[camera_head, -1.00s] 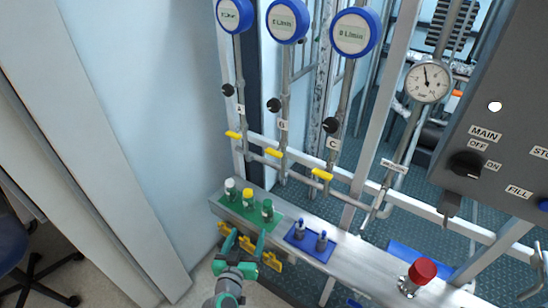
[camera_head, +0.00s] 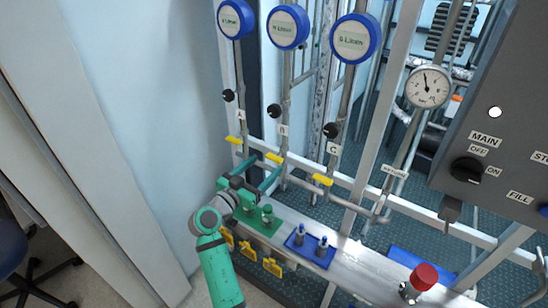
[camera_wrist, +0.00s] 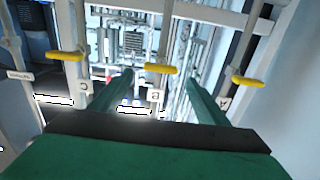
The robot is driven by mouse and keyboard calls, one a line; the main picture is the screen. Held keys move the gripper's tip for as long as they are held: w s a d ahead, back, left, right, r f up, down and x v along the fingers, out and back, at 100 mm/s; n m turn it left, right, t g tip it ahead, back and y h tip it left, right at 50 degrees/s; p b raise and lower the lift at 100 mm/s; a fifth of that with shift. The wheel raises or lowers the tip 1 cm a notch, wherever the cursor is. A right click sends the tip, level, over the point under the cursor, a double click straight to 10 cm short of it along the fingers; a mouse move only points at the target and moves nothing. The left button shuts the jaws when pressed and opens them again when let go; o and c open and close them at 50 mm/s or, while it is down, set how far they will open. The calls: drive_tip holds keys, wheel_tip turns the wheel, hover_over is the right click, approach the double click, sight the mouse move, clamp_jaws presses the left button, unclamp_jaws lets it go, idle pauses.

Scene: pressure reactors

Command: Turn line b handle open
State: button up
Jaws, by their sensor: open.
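The line B handle (camera_head: 273,158) is a yellow lever on the middle pipe, below the B label (camera_head: 283,130). It lies crosswise to its vertical pipe. My gripper (camera_head: 264,169) is open and empty, its fingers pointing at the pipes just below and left of this handle. In the wrist view, which looks upside down, the line B handle (camera_wrist: 160,68) shows between the tips of my open gripper (camera_wrist: 160,74). Contact cannot be told. The yellow line A handle (camera_head: 233,141) and line C handle (camera_head: 322,180) are on either side, also crosswise.
Black knobs, such as B's (camera_head: 275,111), and blue-rimmed meters (camera_head: 288,28) sit above. A bench ledge (camera_head: 345,250) below carries a green tray (camera_head: 262,230), a blue tray (camera_head: 309,252) and a red knob (camera_head: 424,275). A wall (camera_head: 150,100) stands at left.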

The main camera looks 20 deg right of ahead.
sight(272, 159)
drive_tip(key=x, duration=0.6)
drive_tip(key=shift+w+d, duration=0.2)
drive_tip(key=shift+d, duration=0.1)
drive_tip(key=shift+c, duration=0.6)
drive_tip(key=c, duration=0.9)
